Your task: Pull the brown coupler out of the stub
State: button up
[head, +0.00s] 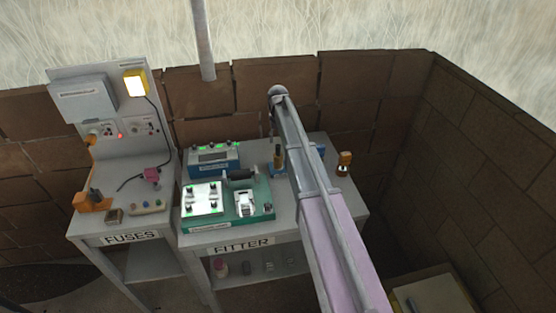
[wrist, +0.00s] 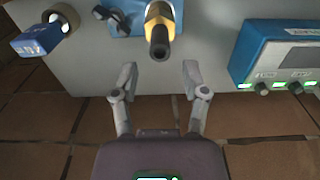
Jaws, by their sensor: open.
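A small brown coupler (head: 345,158) stands at the right end of the fitter bench, on a short dark stub (head: 342,171) with a pale glow. In the wrist view a brown ring (wrist: 70,14) with a pale middle, at the top left, appears to be the same coupler seen from above. My gripper (wrist: 158,76) is open and empty. Its fingers are apart below a yellow and black upright tool, well to the right of the coupler. In the head view my arm hides most of the gripper.
The yellow and black tool (wrist: 160,28) stands on a blue base beside my fingers. A labelled blue block (wrist: 38,42) is close to the coupler. A blue meter box (head: 213,160) and green tester (head: 225,205) occupy the bench's left. A brick wall (head: 275,85) runs behind.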

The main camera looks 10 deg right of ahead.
aim_at(278, 145)
jog(key=shift+f, duration=0.2)
jog(key=shift+f+b, duration=1.8)
jog(key=shift+b, duration=0.2)
grip_shut()
